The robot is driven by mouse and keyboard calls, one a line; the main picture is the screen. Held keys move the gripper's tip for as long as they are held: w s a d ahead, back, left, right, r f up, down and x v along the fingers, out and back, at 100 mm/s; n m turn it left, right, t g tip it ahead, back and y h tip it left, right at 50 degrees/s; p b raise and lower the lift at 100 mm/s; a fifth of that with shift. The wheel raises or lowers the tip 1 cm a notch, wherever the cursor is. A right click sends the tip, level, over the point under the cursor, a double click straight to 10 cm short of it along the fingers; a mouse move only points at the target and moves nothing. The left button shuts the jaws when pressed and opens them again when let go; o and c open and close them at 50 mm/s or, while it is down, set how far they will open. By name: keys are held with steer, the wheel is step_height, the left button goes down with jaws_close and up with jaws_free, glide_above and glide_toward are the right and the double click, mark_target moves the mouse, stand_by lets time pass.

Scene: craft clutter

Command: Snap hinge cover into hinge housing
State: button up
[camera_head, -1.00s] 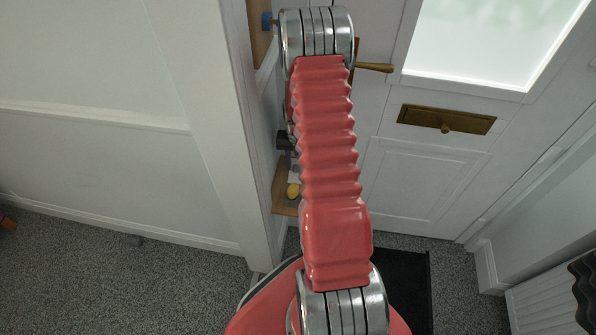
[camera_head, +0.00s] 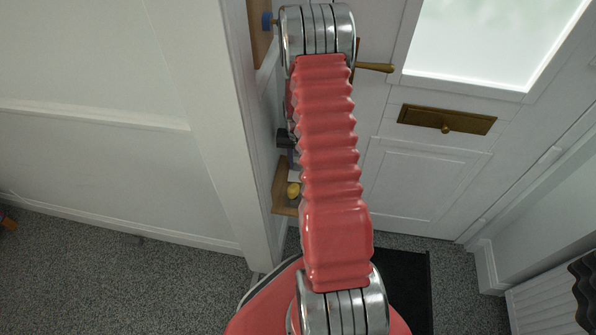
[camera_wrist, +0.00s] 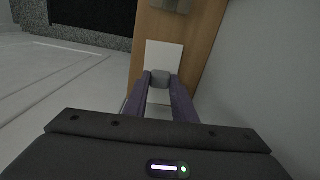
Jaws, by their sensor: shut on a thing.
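In the wrist view, my gripper (camera_wrist: 160,79) has its two purple fingers closed on a small grey block-shaped part, likely the hinge cover (camera_wrist: 160,76). The part is in front of a white card or plate (camera_wrist: 165,54) on a wooden shelf; I cannot tell whether they touch. A grey-brown blocky thing (camera_wrist: 171,4), possibly the hinge housing, is cut off by the top edge on the wood beyond. In the head view, my arm hides most of the gripper and the held part.
A blue object (camera_head: 267,20) is at a higher wooden piece. A white wall post stands close on the left. A white door with a brass handle (camera_head: 376,67) is behind.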

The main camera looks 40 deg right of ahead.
steer(key=shift+r, duration=2)
steer(key=shift+s, duration=0.1)
